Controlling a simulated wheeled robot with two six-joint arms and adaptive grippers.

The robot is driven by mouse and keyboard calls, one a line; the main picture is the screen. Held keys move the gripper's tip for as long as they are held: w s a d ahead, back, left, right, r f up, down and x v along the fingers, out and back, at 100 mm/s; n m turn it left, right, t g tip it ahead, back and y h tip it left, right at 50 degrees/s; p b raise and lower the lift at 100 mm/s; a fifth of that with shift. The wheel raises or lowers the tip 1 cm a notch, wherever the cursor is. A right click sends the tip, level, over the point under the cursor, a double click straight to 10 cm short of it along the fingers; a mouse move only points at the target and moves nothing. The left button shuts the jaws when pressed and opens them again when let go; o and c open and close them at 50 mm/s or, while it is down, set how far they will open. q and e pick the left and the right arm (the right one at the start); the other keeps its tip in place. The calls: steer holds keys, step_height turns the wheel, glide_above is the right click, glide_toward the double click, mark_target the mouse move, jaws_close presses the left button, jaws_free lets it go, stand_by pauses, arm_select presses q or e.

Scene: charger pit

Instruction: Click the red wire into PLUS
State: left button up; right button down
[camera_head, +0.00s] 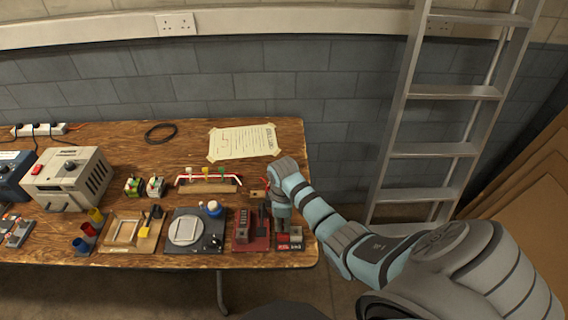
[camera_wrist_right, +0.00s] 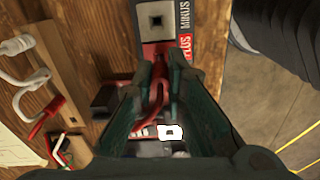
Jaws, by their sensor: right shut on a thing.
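My right gripper (camera_head: 282,226) points down at the front right of the bench. In the right wrist view its green fingers (camera_wrist_right: 160,70) are shut on the red wire (camera_wrist_right: 157,97), which shows as a red strand between them. Just beyond the fingertips is a terminal block with a red part labelled PLUS (camera_wrist_right: 185,48) and a grey part labelled MINUS (camera_wrist_right: 157,20) with a dark square opening. The block also shows in the head view (camera_head: 296,239). The fingers cover part of the PLUS side, so I cannot tell whether the wire end touches it. My left gripper is not in view.
A wooden rack (camera_head: 208,187) with red and white leads stands left of my arm. A red-based device (camera_head: 241,241) sits close left of the gripper. A black plate with a round dish (camera_head: 186,230) lies farther left. The bench's right edge is close; a ladder (camera_head: 398,150) leans beyond.

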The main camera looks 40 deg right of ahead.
steer(key=shift+f+b, duration=0.4)
steer(key=shift+f, duration=0.5)
steer(key=shift+p, duration=0.3)
stand_by(0.6)
steer(key=c, duration=2.3)
jaws_free()
jaws_close()
steer(key=shift+f, duration=0.25)
steer(key=o, duration=0.7)
jaws_free()
